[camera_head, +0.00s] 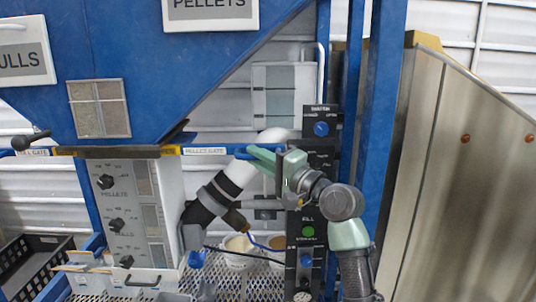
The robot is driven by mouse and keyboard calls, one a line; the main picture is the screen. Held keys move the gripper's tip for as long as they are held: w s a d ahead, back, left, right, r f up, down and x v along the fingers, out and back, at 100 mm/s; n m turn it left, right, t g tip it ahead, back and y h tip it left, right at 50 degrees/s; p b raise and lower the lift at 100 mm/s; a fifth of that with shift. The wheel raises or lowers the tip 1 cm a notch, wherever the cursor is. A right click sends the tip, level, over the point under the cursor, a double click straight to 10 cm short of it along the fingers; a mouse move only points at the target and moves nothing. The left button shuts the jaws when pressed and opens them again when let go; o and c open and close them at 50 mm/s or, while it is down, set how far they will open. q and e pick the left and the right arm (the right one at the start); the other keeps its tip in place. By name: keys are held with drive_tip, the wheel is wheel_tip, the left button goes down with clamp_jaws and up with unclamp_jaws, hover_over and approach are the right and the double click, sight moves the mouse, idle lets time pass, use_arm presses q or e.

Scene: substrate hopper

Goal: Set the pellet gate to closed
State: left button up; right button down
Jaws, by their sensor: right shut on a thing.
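The pellet gate (205,151) carries a white "PELLET GATE" label on a blue strip under the blue hopper. A blue handle (241,153) shows at the right end of this strip. My right gripper (262,156), with green fingers, reaches in from the lower right and points left at the handle. It is shut on what appears to be this handle. The fingers partly hide the contact and the gate's right end. How far the gate is slid cannot be told. My left gripper does not clearly show.
A dark control panel (307,238) with knobs and a green button stands behind my right arm. A white pipe with black bands (208,199) slants below the gate. A grey knob panel (125,215) is left. Steel sheeting (470,170) fills the right side.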

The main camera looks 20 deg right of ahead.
sight(231, 153)
drive_tip(key=a, duration=0.2)
drive_tip(key=w+a+p, duration=0.1)
drive_tip(key=a, duration=0.2)
drive_tip(key=shift+w+f, duration=0.1)
drive_tip(key=shift+w, duration=0.1)
drive_tip(key=c, duration=1.8)
unclamp_jaws()
drive_tip(key=o, duration=0.4)
drive_tip(key=shift+a, duration=0.2)
